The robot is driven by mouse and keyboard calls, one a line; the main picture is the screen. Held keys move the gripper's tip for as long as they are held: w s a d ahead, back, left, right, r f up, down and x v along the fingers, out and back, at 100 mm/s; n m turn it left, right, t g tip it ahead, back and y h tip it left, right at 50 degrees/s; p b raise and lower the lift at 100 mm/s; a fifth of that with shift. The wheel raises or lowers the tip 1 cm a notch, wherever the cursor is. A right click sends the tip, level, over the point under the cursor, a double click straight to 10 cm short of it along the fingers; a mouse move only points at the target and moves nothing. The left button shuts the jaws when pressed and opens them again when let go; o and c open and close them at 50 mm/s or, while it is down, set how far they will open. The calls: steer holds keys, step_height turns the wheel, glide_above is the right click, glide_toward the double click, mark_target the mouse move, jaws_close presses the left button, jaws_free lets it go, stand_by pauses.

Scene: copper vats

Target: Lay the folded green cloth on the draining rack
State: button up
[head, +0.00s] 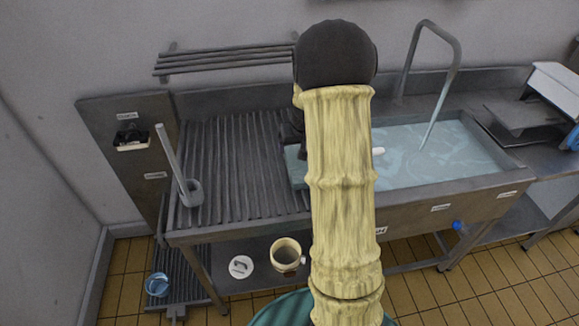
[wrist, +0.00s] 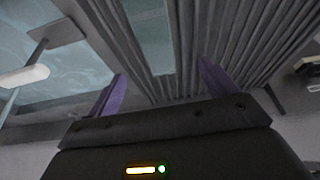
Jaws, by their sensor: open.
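The draining rack (head: 228,165) is the dark ribbed surface left of the sink. A flat, pale blue-green piece that looks like the folded cloth (head: 295,168) lies at the rack's right end by the sink, mostly hidden behind my arm. In the wrist view the cloth (wrist: 160,58) lies flat with rack ribs (wrist: 245,45) on both sides. My gripper (wrist: 162,78) is open, its purple fingers on either side of the cloth's near end. I cannot tell whether they touch it. In the head view my gripper (head: 293,130) is mostly hidden by the arm.
The water-filled sink (head: 455,155) with a tall tap (head: 457,60) is at right. A grey upright brush-like tool (head: 187,185) stands at the rack's left edge. A wall shelf (head: 225,60) hangs behind. A cream mug (head: 286,255) and white lid (head: 241,266) sit below.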

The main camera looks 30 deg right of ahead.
steer(key=s+a+r+n+g+y, duration=0.1)
steer(key=s+a+r+n, duration=0.2)
steer(key=s+a, duration=1.5)
steer(key=s, duration=0.3)
steer(key=shift+s+a+r+g, duration=0.2)
steer(key=shift+r+g, duration=0.1)
steer(key=shift+r, duration=0.1)
